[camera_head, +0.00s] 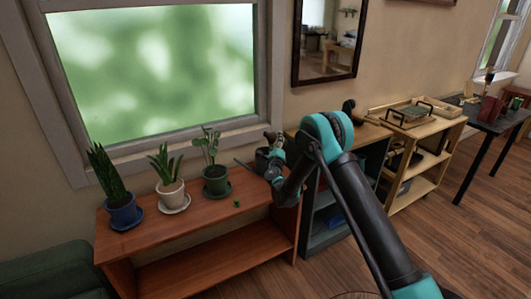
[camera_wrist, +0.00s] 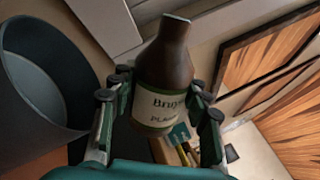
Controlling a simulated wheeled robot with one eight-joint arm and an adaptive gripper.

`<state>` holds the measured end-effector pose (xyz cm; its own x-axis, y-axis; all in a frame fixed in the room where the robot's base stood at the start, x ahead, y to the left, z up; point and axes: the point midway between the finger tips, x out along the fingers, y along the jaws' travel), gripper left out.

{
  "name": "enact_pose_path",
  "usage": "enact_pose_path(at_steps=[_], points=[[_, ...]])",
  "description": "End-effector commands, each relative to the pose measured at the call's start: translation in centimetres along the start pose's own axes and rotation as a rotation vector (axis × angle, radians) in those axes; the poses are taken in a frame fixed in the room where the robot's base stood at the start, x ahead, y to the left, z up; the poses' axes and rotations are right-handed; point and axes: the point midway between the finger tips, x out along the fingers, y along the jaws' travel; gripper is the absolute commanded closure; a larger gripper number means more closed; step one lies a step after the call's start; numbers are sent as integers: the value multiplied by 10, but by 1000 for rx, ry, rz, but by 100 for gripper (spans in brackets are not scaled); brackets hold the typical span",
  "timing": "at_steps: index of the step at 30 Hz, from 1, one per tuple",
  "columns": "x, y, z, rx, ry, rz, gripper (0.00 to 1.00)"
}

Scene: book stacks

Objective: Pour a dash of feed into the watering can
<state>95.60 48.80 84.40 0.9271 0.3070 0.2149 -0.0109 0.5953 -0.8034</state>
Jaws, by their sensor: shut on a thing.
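A brown bottle (camera_wrist: 166,62) with a cream label that reads partly "Plant" is held between the fingers of my gripper (camera_wrist: 160,98). The gripper is shut on it. A dark, round, open-topped vessel, the watering can (camera_wrist: 42,92), is close by on the left in the wrist view. The bottle and the can are apart there, with the bottle's neck beyond the can's rim. In the head view the watering can (camera_head: 262,161) stands at the right end of the wooden plant bench, its thin spout to the left. My gripper (camera_head: 276,155) is beside it and partly hides it. The bottle's contents are not visible.
Three potted plants stand on the bench (camera_head: 150,236): one in a blue pot (camera_head: 123,212), one in a white pot (camera_head: 171,193), one in a green pot (camera_head: 215,182). A small green leaf lies near the front edge. A dark shelf (camera_head: 325,222) is on the right.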

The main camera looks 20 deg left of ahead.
Motion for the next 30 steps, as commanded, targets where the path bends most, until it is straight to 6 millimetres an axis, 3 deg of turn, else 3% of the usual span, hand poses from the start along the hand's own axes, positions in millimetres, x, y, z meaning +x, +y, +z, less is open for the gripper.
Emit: enact_pose_path(at_steps=[30], points=[[-4, 0, 8, -59, -18, 1, 93]])
